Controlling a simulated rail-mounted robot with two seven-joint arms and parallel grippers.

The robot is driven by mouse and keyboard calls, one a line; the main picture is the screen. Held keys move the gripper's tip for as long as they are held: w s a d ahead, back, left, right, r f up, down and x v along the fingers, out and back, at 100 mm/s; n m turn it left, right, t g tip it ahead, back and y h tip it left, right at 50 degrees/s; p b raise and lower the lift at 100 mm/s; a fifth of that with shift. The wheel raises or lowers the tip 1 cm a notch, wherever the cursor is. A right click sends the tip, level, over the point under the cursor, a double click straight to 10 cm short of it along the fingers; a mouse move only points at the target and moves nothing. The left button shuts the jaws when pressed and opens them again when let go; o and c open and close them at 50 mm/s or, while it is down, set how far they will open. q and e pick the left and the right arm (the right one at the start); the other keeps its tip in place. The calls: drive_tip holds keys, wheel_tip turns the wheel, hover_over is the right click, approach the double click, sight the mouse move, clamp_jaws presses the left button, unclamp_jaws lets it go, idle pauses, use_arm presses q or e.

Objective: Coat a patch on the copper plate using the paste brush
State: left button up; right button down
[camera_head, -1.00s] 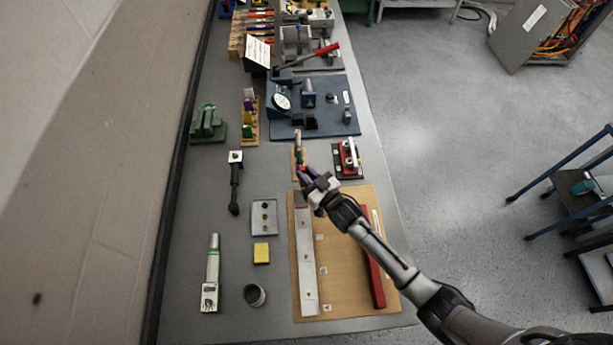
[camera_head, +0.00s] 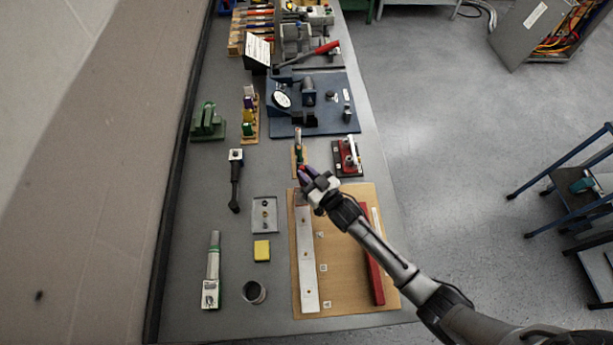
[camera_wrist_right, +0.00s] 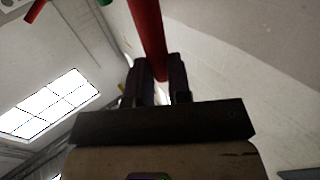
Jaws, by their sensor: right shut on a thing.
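My right gripper (camera_head: 307,177) is just above the top end of the wooden board, near the upper end of a long silvery bar. In the right wrist view it is shut on a red rod (camera_wrist_right: 148,35), which looks like the handle of the paste brush. The bristle end is not visible there. The long bar (camera_head: 307,255) lies on the board and has a brownish patch (camera_head: 301,197) at its upper end. I cannot tell whether this is the copper plate, or whether the brush touches it. An open dark-filled pot (camera_head: 254,292) stands at the lower left. My left gripper is not in view.
A red bar (camera_head: 373,268) lies on the board's right side. A small stand (camera_head: 299,158) is just beyond my gripper. A blue fixture base (camera_head: 335,120) is farther back.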

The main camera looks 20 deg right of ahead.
drive_tip(key=shift+s+a+p, duration=0.15)
drive_tip(key=shift+s+p, duration=0.3)
drive_tip(key=shift+s, duration=0.15)
drive_tip(key=shift+w+f, duration=0.1)
drive_tip(key=shift+w, duration=0.05)
